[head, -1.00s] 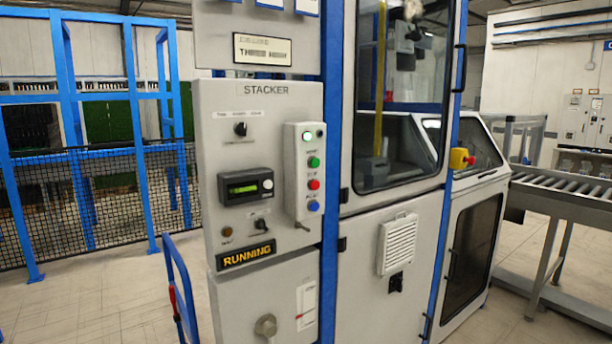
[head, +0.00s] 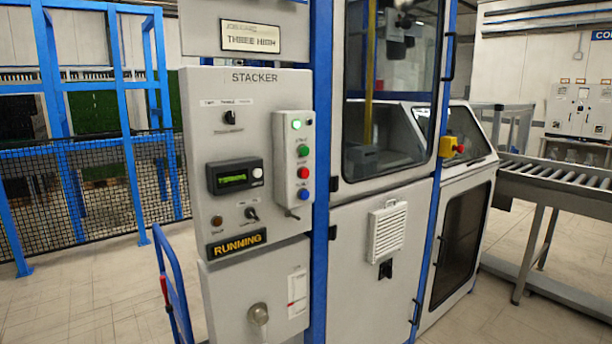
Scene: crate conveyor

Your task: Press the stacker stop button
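The stacker control panel (head: 265,90) is a grey box labelled STACKER on the front of the machine. On its right side a pale button strip (head: 293,131) carries a lit green lamp (head: 296,124), a green button (head: 303,150), a red button (head: 303,172) and a blue button (head: 303,194). The small labels above the buttons are too blurred to read surely; the red one appears to be the stop button. A RUNNING sign (head: 236,243) glows amber at the panel's bottom. Neither of my grippers is in view.
A blue-framed mesh fence (head: 90,190) stands at the left. A blue hand truck (head: 172,290) with a red grip is below the panel's left side. A yellow-and-red emergency stop (head: 451,146) and a roller conveyor (head: 560,180) are at the right. Floor shows at left.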

